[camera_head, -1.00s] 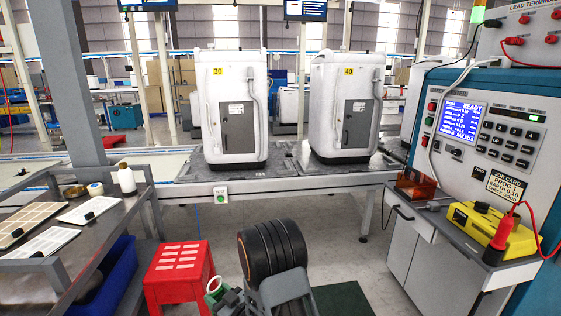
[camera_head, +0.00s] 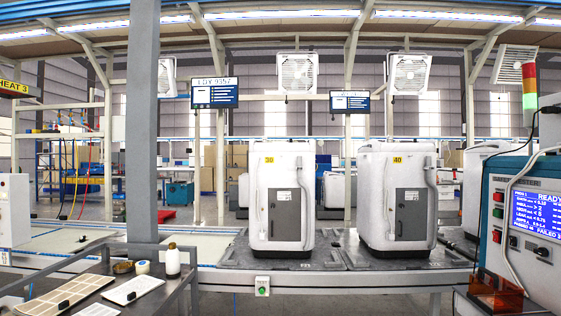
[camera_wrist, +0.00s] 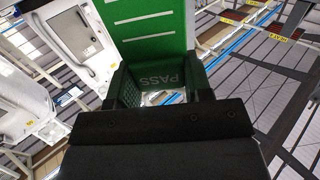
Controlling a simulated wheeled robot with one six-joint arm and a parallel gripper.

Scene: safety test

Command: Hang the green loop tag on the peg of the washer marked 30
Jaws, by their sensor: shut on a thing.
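My gripper (camera_wrist: 162,86) shows in the wrist view with its two dark fingers shut on the green loop tag (camera_wrist: 150,30). The tag has white stripes and the word PASS, and extends up past the fingers. In the head view the white washer marked 30 (camera_head: 263,215) stands upright on the bench line, with a yellow label at upper left and a grey panel. Its peg is too small to make out. My gripper and the tag are out of the head view. White machine bodies show at left in the wrist view; I cannot tell their numbers.
The washer marked 40 (camera_head: 378,215) stands just right of washer 30. A tester cabinet (camera_head: 497,265) with a screen and signal light is at far right. A grey post (camera_head: 143,130) and a metal table (camera_head: 60,312) with cards and bottles are at left.

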